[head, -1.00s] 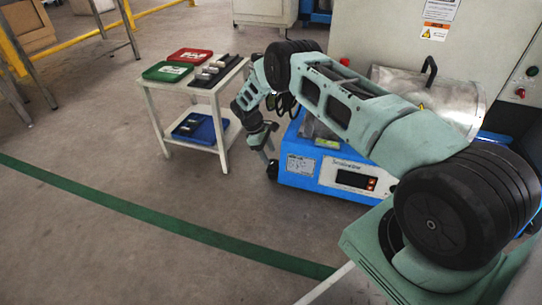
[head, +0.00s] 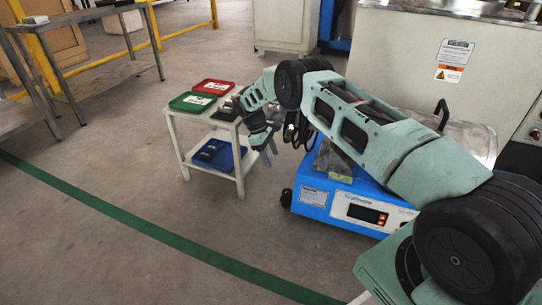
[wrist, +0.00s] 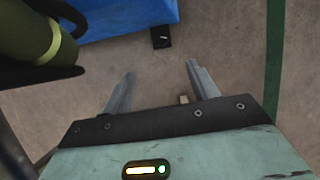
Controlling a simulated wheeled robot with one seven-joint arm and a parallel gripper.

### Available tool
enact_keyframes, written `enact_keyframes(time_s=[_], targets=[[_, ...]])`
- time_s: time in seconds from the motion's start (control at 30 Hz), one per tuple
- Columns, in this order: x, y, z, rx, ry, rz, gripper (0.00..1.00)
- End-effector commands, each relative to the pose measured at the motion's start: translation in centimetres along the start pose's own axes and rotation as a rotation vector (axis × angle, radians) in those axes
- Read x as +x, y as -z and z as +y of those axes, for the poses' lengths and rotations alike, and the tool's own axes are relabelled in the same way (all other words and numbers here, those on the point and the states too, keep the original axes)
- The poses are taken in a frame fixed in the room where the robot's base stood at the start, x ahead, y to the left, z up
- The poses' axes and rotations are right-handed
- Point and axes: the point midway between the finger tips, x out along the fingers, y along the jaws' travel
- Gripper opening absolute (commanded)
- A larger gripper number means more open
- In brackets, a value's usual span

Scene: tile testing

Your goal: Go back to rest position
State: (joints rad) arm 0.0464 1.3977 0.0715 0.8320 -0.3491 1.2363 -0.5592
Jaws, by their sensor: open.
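In the head view my gripper (head: 269,152) hangs at the end of my bent arm. It is between the small white table (head: 238,166) on its left and the blue machine (head: 313,196) on its right.
The white table carries a green tray (head: 190,103), a red tray (head: 213,88) and dark items partly behind my arm. A blue tray (head: 222,160) lies on its lower shelf. A large grey cabinet (head: 400,50) stands behind.

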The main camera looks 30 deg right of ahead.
Motion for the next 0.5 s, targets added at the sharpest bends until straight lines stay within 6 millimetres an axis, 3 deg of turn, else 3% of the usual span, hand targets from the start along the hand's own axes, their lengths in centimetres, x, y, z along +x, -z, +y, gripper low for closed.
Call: enact_keyframes(time_s=[0.33,0.5], targets=[[-0.2,-0.1,0.0,0.002,-0.001,0.004,0.59],[-3.2,-0.9,-0.7,0.035,-0.008,0.048,0.59]])
